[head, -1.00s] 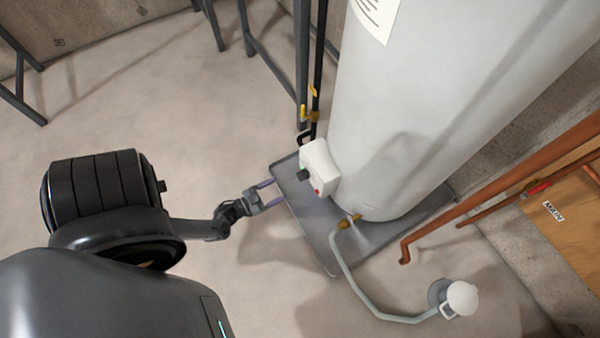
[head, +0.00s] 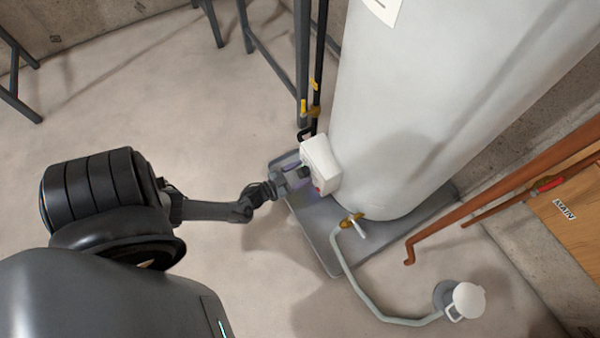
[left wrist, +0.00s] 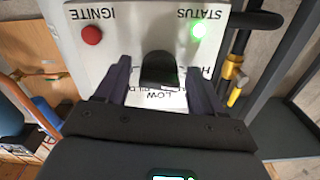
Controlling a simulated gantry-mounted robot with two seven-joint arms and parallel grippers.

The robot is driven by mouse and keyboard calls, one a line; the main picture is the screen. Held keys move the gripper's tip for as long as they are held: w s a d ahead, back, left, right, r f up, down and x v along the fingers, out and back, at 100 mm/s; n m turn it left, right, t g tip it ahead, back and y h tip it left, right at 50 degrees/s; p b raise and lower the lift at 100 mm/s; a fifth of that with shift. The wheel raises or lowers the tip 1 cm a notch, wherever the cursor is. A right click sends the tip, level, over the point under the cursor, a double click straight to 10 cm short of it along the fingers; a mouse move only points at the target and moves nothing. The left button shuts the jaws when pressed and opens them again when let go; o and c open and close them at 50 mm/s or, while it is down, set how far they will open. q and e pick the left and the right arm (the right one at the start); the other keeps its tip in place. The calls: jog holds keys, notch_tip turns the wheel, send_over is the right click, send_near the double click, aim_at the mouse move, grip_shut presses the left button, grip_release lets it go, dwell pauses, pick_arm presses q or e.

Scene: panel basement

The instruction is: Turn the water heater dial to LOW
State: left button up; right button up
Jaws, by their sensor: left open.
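The water heater (head: 405,110) is a tall pale grey tank. Its white control box (head: 320,160) is low on the tank's left side. In the left wrist view the box face (left wrist: 150,25) has a black dial (left wrist: 158,70), a red IGNITE button (left wrist: 92,35) and a lit green STATUS light (left wrist: 198,30). A LOW label (left wrist: 160,94) shows at the dial's near side; another label at right is partly hidden by a finger. My left gripper (left wrist: 158,74) is open, its fingers on either side of the dial with gaps. It also shows in the head view (head: 293,172), at the box.
The heater stands in a grey drain pan (head: 325,245). A valve (head: 350,222) with a pale drain pipe (head: 365,297) sticks out near the box. Copper pipes (head: 480,205) run at right. A dark pipe with yellow handles (head: 314,100) rises behind the box.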

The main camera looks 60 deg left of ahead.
pick_arm(q)
jog(key=c, duration=1)
jog(key=shift+m, duration=0.3)
jog(key=m+p, duration=0.1)
jog(key=m, duration=0.6)
jog(key=shift+p, duration=0.35)
jog(key=m, duration=0.5)
jog(key=shift+d+f, duration=0.1)
jog(key=shift+m+p, duration=0.3)
jog(key=shift+m, duration=1.2)
